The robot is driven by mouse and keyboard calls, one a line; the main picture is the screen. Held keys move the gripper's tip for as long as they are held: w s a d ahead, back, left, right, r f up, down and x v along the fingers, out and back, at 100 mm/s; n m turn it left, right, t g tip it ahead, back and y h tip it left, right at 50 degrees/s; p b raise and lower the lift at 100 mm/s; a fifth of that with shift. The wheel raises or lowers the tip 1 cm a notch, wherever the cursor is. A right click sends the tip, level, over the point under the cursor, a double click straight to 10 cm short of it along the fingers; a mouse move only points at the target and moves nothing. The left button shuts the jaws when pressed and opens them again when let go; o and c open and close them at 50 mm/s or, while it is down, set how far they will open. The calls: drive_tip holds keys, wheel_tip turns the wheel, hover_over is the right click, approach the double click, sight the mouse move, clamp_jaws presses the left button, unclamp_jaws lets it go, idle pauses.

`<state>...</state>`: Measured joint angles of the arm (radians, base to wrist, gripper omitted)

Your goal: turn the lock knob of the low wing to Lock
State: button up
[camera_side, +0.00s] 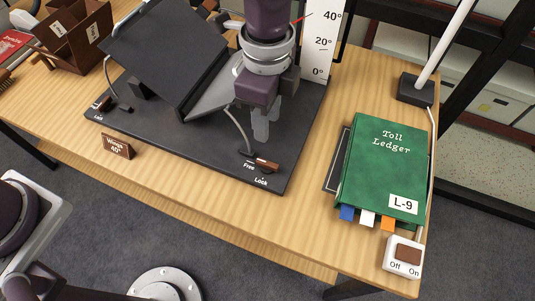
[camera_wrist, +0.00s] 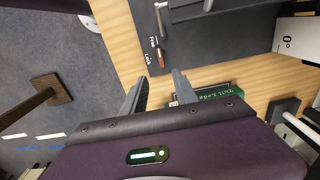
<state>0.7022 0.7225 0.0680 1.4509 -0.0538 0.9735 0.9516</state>
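The lock knob (camera_side: 266,163) is a small brown handle at the front right corner of the black cradle base (camera_side: 200,150), by white "Free" and "Lock" labels. In the wrist view the knob (camera_wrist: 161,57) lies beyond my fingertips, beside the same labels. I cannot tell which label it points to. The grey low wing (camera_side: 212,97) slopes behind it, partly hidden by my gripper. A dark wing (camera_side: 160,50) stands tilted to the left. My gripper (camera_side: 267,133) hangs fingers-down above the base, behind the knob. Its fingers are apart and empty in the wrist view (camera_wrist: 160,76).
A second brown knob (camera_side: 105,104) sits at the base's left corner. A "Wings 40°" sign (camera_side: 117,146) stands in front. A green Toll Ledger (camera_side: 382,165) lies to the right, near an Off/On switch (camera_side: 403,257). A white angle scale (camera_side: 321,45) stands behind.

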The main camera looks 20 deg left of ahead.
sight(268, 162)
wheel_tip(268, 162, down, 14)
drive_tip(key=shift+w, duration=0.1)
clamp_jaws()
